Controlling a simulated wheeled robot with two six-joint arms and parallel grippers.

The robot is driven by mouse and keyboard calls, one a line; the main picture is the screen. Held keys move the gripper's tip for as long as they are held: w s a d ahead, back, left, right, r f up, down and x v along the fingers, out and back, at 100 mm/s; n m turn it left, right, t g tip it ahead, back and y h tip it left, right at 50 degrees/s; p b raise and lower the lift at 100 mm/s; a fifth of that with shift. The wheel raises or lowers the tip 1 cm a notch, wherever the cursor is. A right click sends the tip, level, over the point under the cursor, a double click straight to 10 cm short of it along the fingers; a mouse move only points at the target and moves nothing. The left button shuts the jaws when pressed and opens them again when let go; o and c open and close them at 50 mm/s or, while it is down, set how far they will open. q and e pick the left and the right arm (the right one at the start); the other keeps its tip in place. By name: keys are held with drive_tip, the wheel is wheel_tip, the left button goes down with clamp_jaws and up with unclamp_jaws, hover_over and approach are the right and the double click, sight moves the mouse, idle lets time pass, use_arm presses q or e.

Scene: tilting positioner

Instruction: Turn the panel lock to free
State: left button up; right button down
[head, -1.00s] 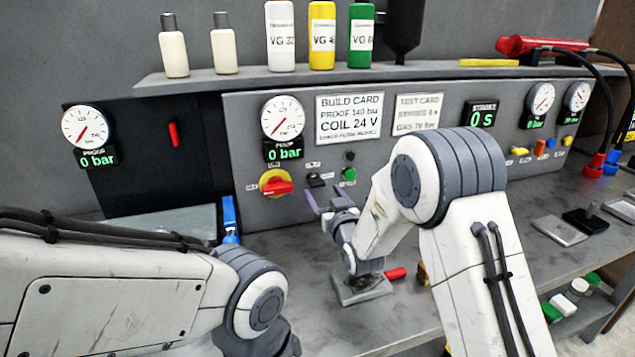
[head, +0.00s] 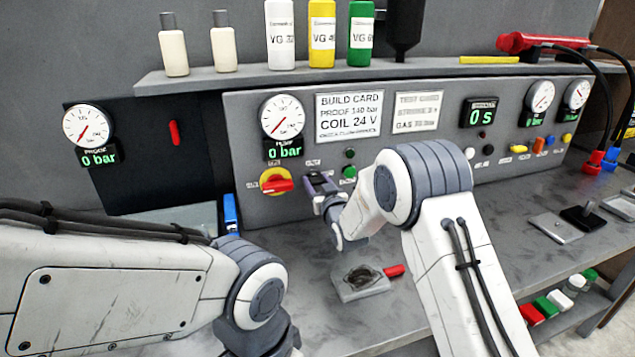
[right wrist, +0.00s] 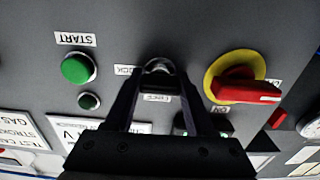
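The panel lock (right wrist: 158,66) is a small silver part on the grey panel, between its lock and free labels in the right wrist view. Its exact turn position is hard to read. My right gripper (right wrist: 160,72) has its dark fingers apart, with the tips on either side of the lock. I cannot tell whether they touch it. In the head view my right gripper (head: 320,182) is up against the panel, right of the red and yellow switch, and covers the lock. My left arm comes in at the lower left, its gripper out of sight.
The red and yellow rotary switch (right wrist: 240,80) and the green start button (right wrist: 78,68) flank the lock closely. A grey block (head: 360,285) with a red handle lies on the bench below. Bottles stand on the shelf above.

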drive_tip(key=shift+f+n+b, duration=0.15)
drive_tip(key=shift+n+b, duration=0.35)
drive_tip(key=shift+b, duration=0.25)
drive_tip(key=n+b, duration=1.1)
drive_tip(key=b, duration=0.1)
drive_tip(key=shift+f, duration=0.1)
drive_tip(key=n+b, duration=0.2)
drive_tip(key=n, duration=0.1)
drive_tip(key=shift+n+b, duration=0.3)
drive_tip(key=shift+b, duration=0.05)
drive_tip(key=shift+n+b, duration=0.9)
drive_tip(key=shift+n, duration=0.2)
drive_tip(key=shift+c, duration=1.2)
unclamp_jaws()
drive_tip(key=shift+r, duration=0.2)
drive_tip(key=shift+s, duration=0.1)
